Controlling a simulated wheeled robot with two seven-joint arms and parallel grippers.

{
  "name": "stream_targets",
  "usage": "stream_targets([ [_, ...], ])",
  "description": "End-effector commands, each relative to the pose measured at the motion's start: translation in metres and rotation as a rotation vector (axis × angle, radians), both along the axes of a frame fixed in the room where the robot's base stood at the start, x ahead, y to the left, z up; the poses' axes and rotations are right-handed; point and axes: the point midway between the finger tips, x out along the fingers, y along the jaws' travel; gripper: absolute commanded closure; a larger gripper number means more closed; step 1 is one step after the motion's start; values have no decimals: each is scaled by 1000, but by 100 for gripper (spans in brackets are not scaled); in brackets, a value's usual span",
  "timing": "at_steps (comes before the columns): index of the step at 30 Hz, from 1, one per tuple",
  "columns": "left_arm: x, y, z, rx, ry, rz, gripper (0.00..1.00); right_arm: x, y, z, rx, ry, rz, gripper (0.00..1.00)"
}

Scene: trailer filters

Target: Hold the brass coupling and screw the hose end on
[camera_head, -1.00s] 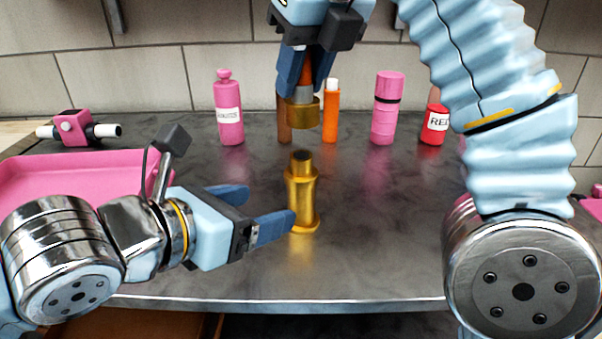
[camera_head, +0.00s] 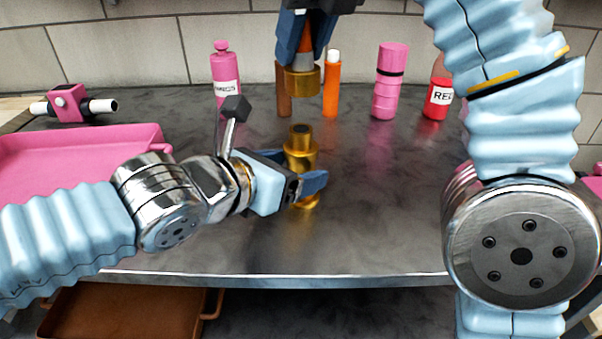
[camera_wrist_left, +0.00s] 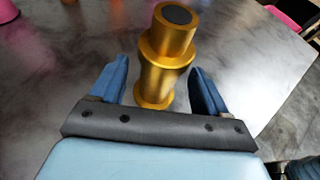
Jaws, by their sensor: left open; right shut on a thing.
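The brass coupling (camera_head: 301,146) stands upright on the grey worktop, and in the left wrist view the coupling (camera_wrist_left: 163,62) rises between the blue fingers. My left gripper (camera_head: 306,180) is open around its lower part, one finger on each side; in the left wrist view the gripper (camera_wrist_left: 160,88) shows gaps beside the brass. My right gripper (camera_head: 303,62) is above the coupling, shut on the hose end (camera_head: 303,82), a brass collar with a grey and orange part above it. The hose end hangs apart from the coupling, over its top.
A pink tray (camera_head: 150,137) lies at the left, with a pink valve-like fitting (camera_head: 72,104) behind it. Pink bottles (camera_head: 226,72) (camera_head: 388,85), an orange tube (camera_head: 331,88) and a red can (camera_head: 437,100) stand along the back. The worktop's front middle is clear.

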Motion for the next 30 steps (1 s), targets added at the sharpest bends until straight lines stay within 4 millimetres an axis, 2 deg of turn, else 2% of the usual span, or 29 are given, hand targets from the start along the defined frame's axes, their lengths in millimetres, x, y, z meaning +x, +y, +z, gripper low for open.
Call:
stream_targets([
  [3, 16, -11, -9, 2, 3, 1, 24, 0, 0, 0, 0, 0, 0, 100],
  [9, 27, -20, -14, 1, -1, 1, 24, 0, 0, 0, 0, 0, 0, 100],
  [21, 29, -23, -15, 0, -1, -1, 24, 0, 0, 0, 0, 0, 0, 100],
  [23, 29, -23, -15, 0, -1, -1, 32, 0, 0, 0, 0, 0, 0, 100],
  [30, 29, -23, -15, 0, -1, -1, 69, 0, 0, 0, 0, 0, 0, 100],
])
